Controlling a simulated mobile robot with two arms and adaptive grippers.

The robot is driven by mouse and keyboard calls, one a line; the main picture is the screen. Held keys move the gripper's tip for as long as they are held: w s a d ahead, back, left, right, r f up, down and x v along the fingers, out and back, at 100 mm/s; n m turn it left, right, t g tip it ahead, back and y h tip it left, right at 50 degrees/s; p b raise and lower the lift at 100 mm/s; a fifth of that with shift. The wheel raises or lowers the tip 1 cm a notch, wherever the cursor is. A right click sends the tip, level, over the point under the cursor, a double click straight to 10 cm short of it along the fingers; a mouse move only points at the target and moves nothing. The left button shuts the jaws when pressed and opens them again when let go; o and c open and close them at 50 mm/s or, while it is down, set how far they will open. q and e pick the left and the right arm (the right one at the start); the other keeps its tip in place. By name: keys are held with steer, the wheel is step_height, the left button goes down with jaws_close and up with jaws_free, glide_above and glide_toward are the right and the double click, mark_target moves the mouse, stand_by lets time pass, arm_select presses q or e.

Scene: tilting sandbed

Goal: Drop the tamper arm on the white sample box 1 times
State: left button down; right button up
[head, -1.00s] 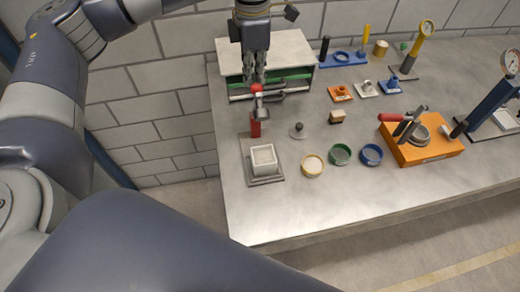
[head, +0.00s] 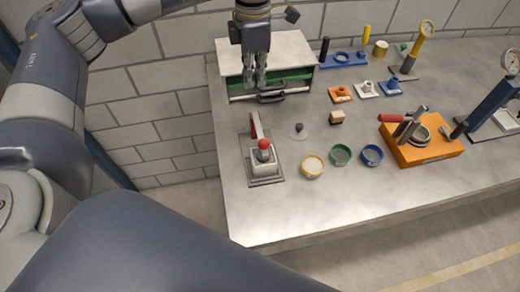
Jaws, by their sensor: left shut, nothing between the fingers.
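The tamper arm (head: 256,127) is red with a red ball knob (head: 263,144) and a grey head. It is down, with its head over the white sample box (head: 265,168) and seemingly resting on it. The head hides much of the box's top. The box stands on a grey base plate (head: 250,182) near the bench's left edge. My left gripper (head: 255,84) hangs behind and above the tamper, in front of the cabinet. It is shut and empty, apart from the tamper arm. My right gripper is not in view.
The cabinet (head: 285,50) with a green front and handle stands behind. Yellow, green and blue rimmed bowls (head: 312,167) are right of the tamper, with a small grey-knobbed disc (head: 299,130) nearby. An orange device (head: 430,149) stands farther right. The bench front is clear.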

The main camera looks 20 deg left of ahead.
arm_select(q)
step_height(320, 180, up, 8)
steer(key=p, duration=0.4)
stand_by(0.3)
stand_by(0.4)
